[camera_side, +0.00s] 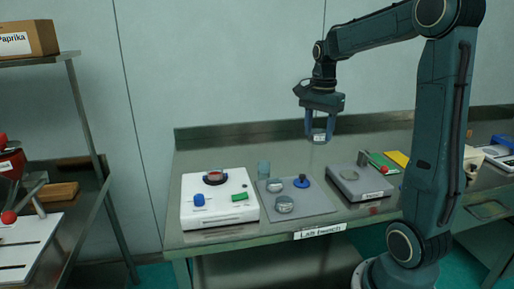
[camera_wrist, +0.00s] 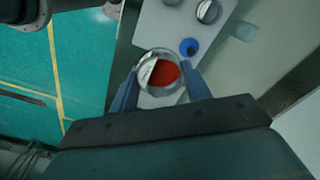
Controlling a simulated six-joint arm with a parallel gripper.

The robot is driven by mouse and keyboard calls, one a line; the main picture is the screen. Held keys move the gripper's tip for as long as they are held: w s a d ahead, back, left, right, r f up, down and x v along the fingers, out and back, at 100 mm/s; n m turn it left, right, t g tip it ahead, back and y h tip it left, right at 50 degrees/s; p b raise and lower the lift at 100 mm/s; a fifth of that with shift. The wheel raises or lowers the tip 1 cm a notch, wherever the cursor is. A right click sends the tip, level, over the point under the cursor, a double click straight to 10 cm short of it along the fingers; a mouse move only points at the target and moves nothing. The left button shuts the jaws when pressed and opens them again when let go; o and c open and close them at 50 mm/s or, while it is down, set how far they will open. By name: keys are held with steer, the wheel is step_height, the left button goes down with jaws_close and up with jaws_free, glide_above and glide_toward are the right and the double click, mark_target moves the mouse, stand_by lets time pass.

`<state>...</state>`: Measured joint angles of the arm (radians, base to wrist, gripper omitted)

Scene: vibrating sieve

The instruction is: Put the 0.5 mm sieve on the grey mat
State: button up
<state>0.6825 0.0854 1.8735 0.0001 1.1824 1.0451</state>
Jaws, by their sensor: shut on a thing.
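My gripper (camera_side: 319,134) is raised above the right part of the bench, its two fingers shut on a small round metal sieve (camera_side: 319,138). In the wrist view the held sieve (camera_wrist: 148,54) shows its round rim, with red and a pale patch inside. Its label is too small to read, so I cannot tell its mesh size. The grey mat (camera_side: 322,209) lies lower and to the left on the bench. On it stand a metal sieve-like ring (camera_side: 284,205), another round metal piece (camera_side: 274,186) and a blue round piece with a dark top (camera_side: 301,181).
A white machine (camera_side: 219,210) with a blue knob, a green part and a dark ring with red on top stands left of the mat. A grey flat device (camera_side: 359,187) stands on its right. A translucent cup (camera_side: 263,169) is behind the mat. The mat's front right is bare.

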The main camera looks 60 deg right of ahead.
mark_target(314, 202)
steer(key=shift+s+a+f, duration=0.1)
steer(key=shift+s+f, duration=0.15)
steer(key=shift+s, duration=0.35)
steer(key=shift+f, duration=0.1)
step_height(314, 202, down, 20)
steer(key=shift+r, duration=0.1)
stand_by(0.7)
stand_by(0.3)
steer(key=o, duration=1)
step_height(314, 202, up, 12)
steer(key=shift+r, duration=0.1)
